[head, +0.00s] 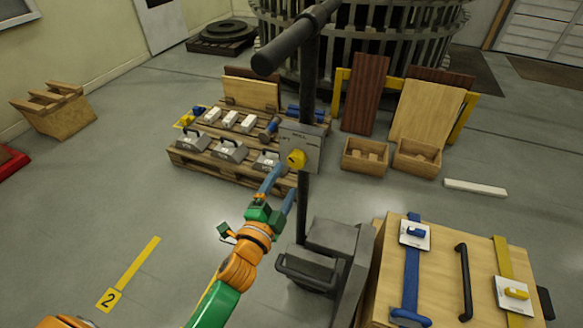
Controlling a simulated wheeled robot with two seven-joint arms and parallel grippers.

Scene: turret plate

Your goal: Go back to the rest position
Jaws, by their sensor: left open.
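My left gripper (282,181) reaches in from the lower left on its orange and green arm. Its two blue fingers are apart, with nothing between them. The fingertips are just below a yellow knob (297,158) on a grey control panel (305,140) fixed to a dark post. Whether a finger touches the panel is hard to tell. My right gripper is not in view.
The dark post (309,85) with its horizontal bar rises from a grey wheeled base (330,245). Behind it, a wooden pallet (185,158) holds several grey handled weights. A wooden crate (440,262) with blue and yellow straps stands right. Floor at left is mostly clear.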

